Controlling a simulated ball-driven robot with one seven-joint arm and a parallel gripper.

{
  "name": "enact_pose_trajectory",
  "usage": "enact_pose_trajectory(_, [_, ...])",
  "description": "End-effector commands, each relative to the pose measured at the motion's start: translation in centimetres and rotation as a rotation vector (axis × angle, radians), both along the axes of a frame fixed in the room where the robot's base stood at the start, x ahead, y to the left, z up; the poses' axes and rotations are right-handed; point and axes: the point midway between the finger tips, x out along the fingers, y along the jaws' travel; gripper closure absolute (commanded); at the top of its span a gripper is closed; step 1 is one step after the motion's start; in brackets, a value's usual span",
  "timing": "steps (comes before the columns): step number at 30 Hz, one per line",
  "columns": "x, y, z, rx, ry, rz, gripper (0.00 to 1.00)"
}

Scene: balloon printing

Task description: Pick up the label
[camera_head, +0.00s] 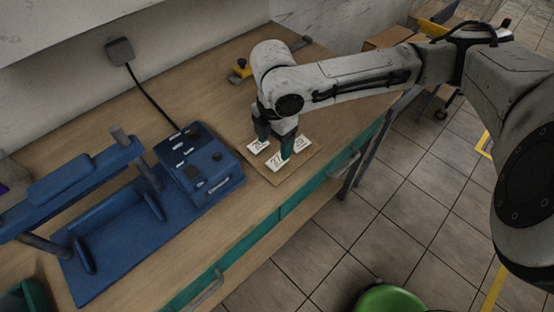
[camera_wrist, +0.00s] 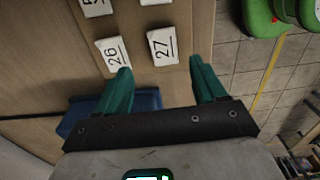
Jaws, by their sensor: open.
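White labels with black printed numbers lie on a thin brown board on the workbench. Label 27 (camera_wrist: 163,46) is between and slightly beyond my fingertips in the wrist view.
A blue press machine (camera_head: 197,165) with a control box stands on the bench (camera_head: 190,98) to the left. A small yellow and black item (camera_head: 240,70) lies behind my gripper. The bench's front edge is close on the right. A green round object (camera_head: 388,299) is below on the floor side.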

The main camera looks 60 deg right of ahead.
Motion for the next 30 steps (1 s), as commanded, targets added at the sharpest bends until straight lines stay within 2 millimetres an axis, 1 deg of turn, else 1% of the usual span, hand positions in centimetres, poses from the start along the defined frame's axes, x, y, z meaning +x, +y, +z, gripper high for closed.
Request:
enact_pose_trajectory(4, [-0.3,0.0,-1.3,0.002,0.003,0.000,0.30])
enact_pose_trajectory(8, [-0.8,-0.1,-3.2,0.002,0.003,-0.001,0.30])
enact_pose_trajectory(9, [-0.7,-0.1,-3.8,0.001,0.002,-0.001,0.30])
enact_pose_trajectory(12, [-0.7,-0.1,-4.8,0.001,0.002,0.000,0.30])
enact_pose_trajectory(16, [-0.7,-0.1,-5.2,0.000,0.000,0.001,0.30])
enact_pose_trajectory(30, [-0.7,-0.1,-5.4,0.000,0.000,0.001,0.30])
